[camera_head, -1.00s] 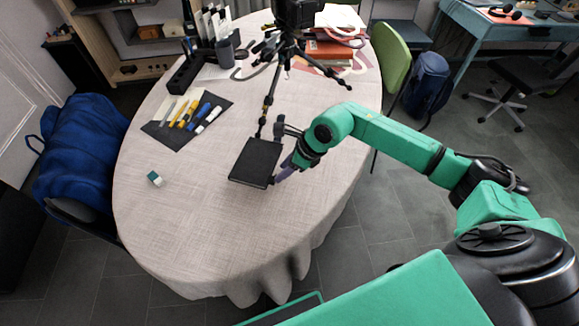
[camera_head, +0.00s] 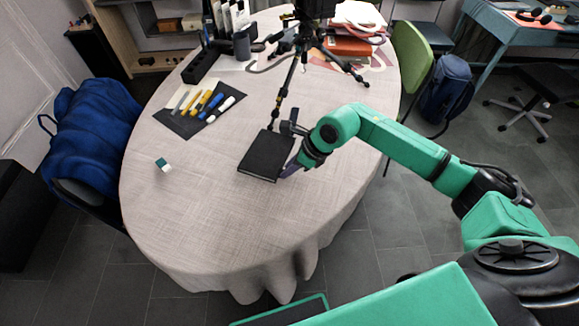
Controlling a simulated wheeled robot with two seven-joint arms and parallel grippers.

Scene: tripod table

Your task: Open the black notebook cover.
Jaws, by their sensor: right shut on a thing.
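The black notebook (camera_head: 264,156) lies on the table with its cover looking closed and flat. A tripod leg stands close behind its far edge. My right gripper (camera_head: 290,167) is at the notebook's right edge, its dark fingers low beside it. It is shut on the notebook's right edge, though the arm and wrist partly hide the contact. My left gripper is not in the picture.
The black tripod (camera_head: 302,45) stands on the table behind the notebook. A dark mat (camera_head: 184,124) with markers lies to the left, and a small green-white eraser (camera_head: 163,164) sits nearer. The cloth-covered table (camera_head: 200,220) is clear in front and left of the notebook.

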